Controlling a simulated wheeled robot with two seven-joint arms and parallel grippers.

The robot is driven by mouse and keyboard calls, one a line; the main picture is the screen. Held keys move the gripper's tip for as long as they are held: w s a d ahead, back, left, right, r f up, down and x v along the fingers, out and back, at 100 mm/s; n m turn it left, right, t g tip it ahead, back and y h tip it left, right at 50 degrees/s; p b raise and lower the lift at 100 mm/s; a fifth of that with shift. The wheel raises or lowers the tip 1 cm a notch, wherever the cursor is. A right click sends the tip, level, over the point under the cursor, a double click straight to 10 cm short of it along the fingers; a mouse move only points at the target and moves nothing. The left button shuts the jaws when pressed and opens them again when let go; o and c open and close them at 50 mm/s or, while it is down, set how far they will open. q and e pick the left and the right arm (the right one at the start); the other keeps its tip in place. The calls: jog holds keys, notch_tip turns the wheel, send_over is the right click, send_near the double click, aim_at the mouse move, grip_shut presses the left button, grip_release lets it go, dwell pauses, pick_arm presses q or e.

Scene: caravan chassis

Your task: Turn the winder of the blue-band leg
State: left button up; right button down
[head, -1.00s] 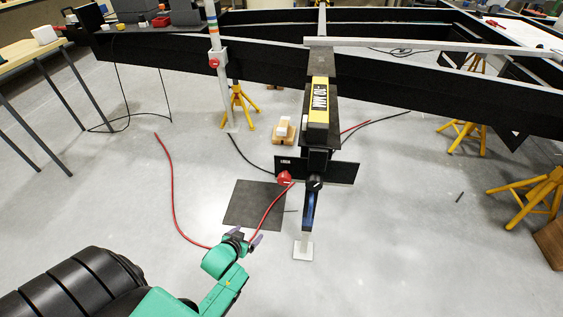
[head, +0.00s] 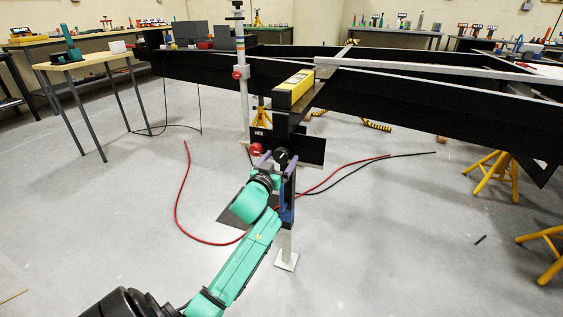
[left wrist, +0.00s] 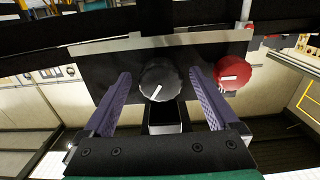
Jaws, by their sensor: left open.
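A leg with a dark blue section (head: 288,208) hangs below the front of the black chassis, its pale foot (head: 286,262) low near the floor. Above it is a round black knob (head: 281,156) with a white line; the left wrist view shows this knob (left wrist: 159,80) face on, its line slanted. A red knob (head: 256,149) is beside it, and is at the right in the left wrist view (left wrist: 233,74). My left gripper (head: 277,164) is open, its purple fingers on either side of the black knob with gaps. My right gripper is not in view.
A black plate (head: 312,150) stands behind the knobs. A yellow-topped coupling (head: 294,88) is above. A red hose (head: 183,215) lies on the floor. A banded post (head: 240,90) and yellow stands (head: 495,175) are farther off. The left floor is mostly clear.

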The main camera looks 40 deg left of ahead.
pick_arm(q)
jog(key=shift+x, duration=0.8)
jog(key=c, duration=1.4)
jog(key=shift+m+p, duration=0.45)
jog(key=shift+m, duration=0.15)
jog(key=shift+a+m+p, duration=0.1)
jog(key=shift+m+p, duration=0.45)
jog(key=shift+m, duration=0.55)
jog(key=shift+m+p, duration=0.35)
jog(key=shift+m, duration=1.85)
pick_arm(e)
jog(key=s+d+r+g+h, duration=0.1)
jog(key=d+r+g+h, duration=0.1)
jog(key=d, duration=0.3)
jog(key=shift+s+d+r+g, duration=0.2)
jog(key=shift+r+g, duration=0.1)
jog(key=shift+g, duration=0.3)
pick_arm(q)
jog(key=o, duration=1.4)
